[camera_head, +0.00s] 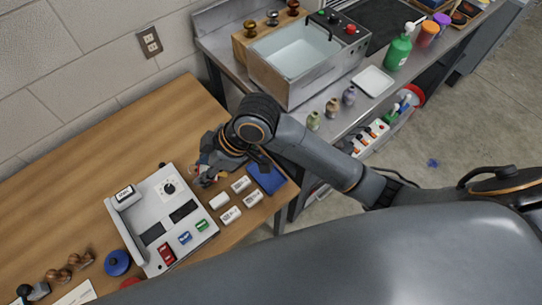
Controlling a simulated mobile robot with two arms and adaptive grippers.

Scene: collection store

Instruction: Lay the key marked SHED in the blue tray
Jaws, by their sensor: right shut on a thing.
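My right gripper (206,172) reaches in over the wooden table, beside the grey panel device. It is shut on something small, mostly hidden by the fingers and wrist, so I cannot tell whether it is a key. The blue tray (270,180) lies flat near the table's right edge, to the right of the gripper and partly covered by my arm. Several white labelled blocks or tags (230,215) lie between the device and the tray. Their lettering is too small to read, and I cannot make out the word SHED. My left gripper does not show.
The grey device (160,219) with a dial and coloured parts fills the table's middle. Brown knobbed pieces (81,260) and a round blue thing (117,262) are at lower left. A metal bench with a basin (300,62) and green bottle (398,52) stands behind. The table's back left is clear.

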